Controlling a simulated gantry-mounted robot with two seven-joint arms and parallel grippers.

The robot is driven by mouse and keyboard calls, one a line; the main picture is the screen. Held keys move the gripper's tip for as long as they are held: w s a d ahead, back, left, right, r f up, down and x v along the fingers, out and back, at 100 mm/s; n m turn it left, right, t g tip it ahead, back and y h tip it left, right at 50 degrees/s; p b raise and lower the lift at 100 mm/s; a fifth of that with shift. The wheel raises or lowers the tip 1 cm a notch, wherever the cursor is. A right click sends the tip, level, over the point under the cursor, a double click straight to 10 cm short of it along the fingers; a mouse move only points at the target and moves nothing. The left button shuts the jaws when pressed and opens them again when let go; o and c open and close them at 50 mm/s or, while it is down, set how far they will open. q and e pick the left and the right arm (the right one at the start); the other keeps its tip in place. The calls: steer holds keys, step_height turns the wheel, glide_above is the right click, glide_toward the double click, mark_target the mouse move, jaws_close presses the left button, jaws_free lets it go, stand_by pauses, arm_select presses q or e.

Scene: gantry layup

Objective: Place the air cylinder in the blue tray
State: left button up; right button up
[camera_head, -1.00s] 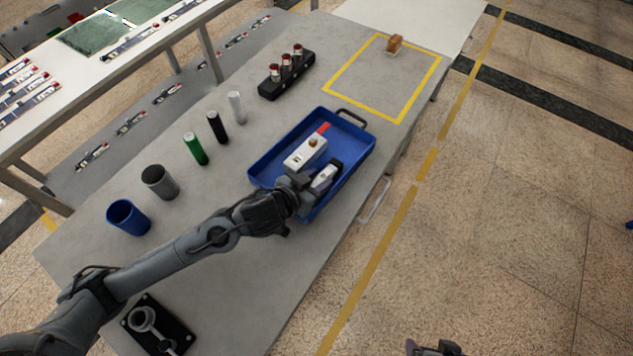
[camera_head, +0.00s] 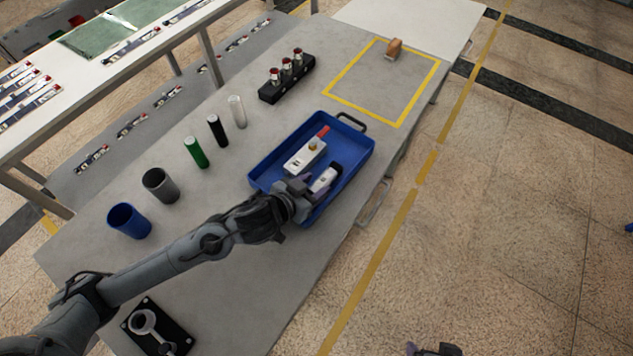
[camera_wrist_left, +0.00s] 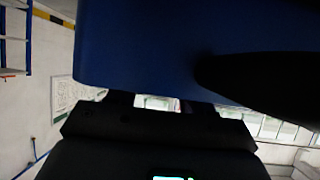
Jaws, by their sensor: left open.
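The blue tray (camera_head: 262,176) sits on the grey table in the head view. In it lie a white block with a brass knob and a red end (camera_head: 305,157), and a short silver-white piece with a dark end (camera_head: 325,179). The silver piece may be the air cylinder; I cannot tell for sure. My left gripper (camera_head: 307,188) is open at the tray's near side, right beside the silver piece; any contact is unclear. The left wrist view shows mostly a dark blue surface (camera_wrist_left: 150,50), likely the tray. A dark part at the bottom edge (camera_head: 432,349) seems to be my right gripper.
Left of the tray stand a white cylinder (camera_head: 237,111), a black one (camera_head: 217,131), a green one (camera_head: 196,152), a grey cup (camera_head: 160,185) and a blue cup (camera_head: 128,220). A black rack (camera_head: 273,92) stands behind. The yellow-outlined area (camera_head: 365,85) is mostly clear.

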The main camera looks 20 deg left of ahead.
arm_select(q)
steer(key=p+v, duration=0.2)
steer(key=v, duration=0.7)
steer(key=shift+s+a+r, duration=0.2)
steer(key=shift+s+r, duration=0.1)
steer(key=shift+s, duration=0.3)
